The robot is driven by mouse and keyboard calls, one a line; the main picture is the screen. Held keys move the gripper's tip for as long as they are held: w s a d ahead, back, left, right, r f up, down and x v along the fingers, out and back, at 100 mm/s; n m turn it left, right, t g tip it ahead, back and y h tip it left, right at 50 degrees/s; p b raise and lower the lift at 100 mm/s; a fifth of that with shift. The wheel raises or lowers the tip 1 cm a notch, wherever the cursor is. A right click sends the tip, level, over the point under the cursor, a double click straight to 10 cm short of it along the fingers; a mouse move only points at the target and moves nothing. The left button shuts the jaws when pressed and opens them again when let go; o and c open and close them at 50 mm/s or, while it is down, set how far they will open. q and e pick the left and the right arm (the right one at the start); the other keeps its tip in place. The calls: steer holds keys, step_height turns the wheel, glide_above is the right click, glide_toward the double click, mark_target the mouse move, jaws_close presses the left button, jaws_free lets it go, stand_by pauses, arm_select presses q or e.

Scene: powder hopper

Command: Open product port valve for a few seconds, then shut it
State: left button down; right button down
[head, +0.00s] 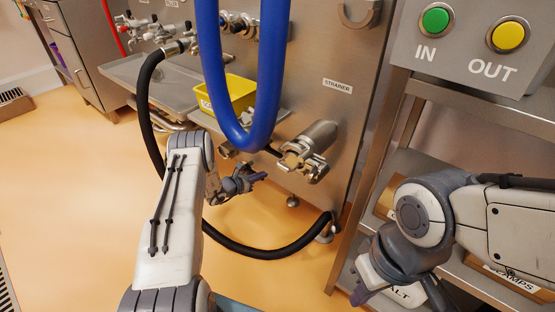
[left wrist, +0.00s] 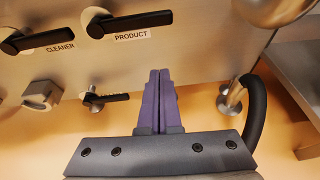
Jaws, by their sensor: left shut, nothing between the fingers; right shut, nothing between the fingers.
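In the left wrist view, the product port valve shows as a black lever handle (left wrist: 130,24) on a round pale hub, above the label PRODUCT (left wrist: 131,35). The lever lies nearly level, tilted slightly. My left gripper (left wrist: 159,75) is shut and empty, its purple fingers pointing toward the steel panel, below and right of that lever and apart from it in the picture. I cannot pick out the product lever there. My right gripper (head: 362,296) is shut and empty, low at the right beside the shelves.
A CLEANER lever (left wrist: 30,38) sits left of the product one; a smaller black handle (left wrist: 105,98) is below. A blue hose (head: 240,120) hangs in front of the panel. A black hose (head: 270,250) loops low. A yellow bin (head: 240,90) and IN/OUT buttons (head: 435,20) also show.

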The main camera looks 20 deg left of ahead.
mark_target(273, 152)
arm_select(q)
steer(key=a+f+b+x, duration=0.1)
steer(key=b+x, duration=0.5)
steer(key=x, duration=0.5)
steer(key=shift+n, duration=0.3)
steer(key=shift+s+a+r, duration=0.1)
steer(key=shift+r, duration=2.4)
steer(key=shift+a, duration=0.1)
